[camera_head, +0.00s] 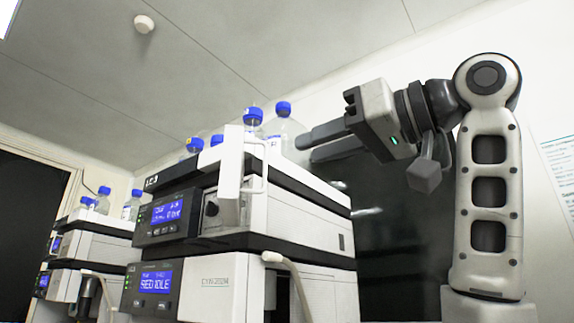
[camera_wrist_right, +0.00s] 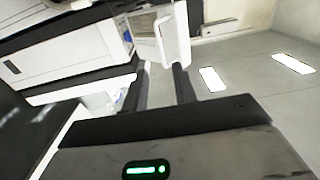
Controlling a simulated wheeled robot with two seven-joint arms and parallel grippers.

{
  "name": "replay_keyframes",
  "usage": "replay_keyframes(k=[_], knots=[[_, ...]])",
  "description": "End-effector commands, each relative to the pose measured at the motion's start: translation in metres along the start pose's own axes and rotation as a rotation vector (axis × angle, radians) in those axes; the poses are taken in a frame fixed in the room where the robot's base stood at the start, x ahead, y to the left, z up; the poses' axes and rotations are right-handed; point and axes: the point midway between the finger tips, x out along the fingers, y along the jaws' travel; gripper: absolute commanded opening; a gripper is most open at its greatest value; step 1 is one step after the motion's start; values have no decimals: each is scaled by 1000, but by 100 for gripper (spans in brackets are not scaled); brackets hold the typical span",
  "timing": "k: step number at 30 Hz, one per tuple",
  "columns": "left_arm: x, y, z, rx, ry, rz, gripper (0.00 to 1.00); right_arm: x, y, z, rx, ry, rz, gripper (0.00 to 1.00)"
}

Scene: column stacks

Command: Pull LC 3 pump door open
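The LC 3 stack (camera_head: 300,205) stands in the middle of the head view, with a dark label panel and a blue display on its upper module. The pump door (camera_head: 230,178) is a white upright panel with a loop handle (camera_head: 262,160). It stands out at an angle from the module's front, so it looks open. The door also shows at the top of the right wrist view (camera_wrist_right: 177,33). My right gripper (camera_head: 304,148) is open and empty, to the right of the door and apart from it. Its fingers are spread in the right wrist view (camera_wrist_right: 161,67). My left gripper is not in view.
Blue-capped bottles (camera_head: 284,135) stand on top of the stack, close to my right fingers. A lower module (camera_head: 215,288) has a pale hose (camera_head: 290,266) at its front. Another stack (camera_head: 95,245) stands at the left. A dark glossy panel (camera_head: 385,240) is behind my right arm.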

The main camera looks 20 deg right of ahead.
Motion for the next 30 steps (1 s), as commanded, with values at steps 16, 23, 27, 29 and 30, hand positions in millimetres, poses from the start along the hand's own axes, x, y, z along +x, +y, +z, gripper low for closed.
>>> replay_keyframes(k=[16, 23, 27, 29, 30], knots=[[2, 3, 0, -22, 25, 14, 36, -71, 1, 0, 1, 0, 1, 28], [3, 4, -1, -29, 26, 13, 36, -71, 1, 0, 1, 0, 1, 28], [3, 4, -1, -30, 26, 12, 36, -71, 1, 0, 1, 0, 1, 28], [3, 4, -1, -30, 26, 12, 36, -71, 1, 0, 1, 0, 1, 28], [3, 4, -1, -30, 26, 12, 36, -71, 1, 0, 1, 0, 1, 28]])
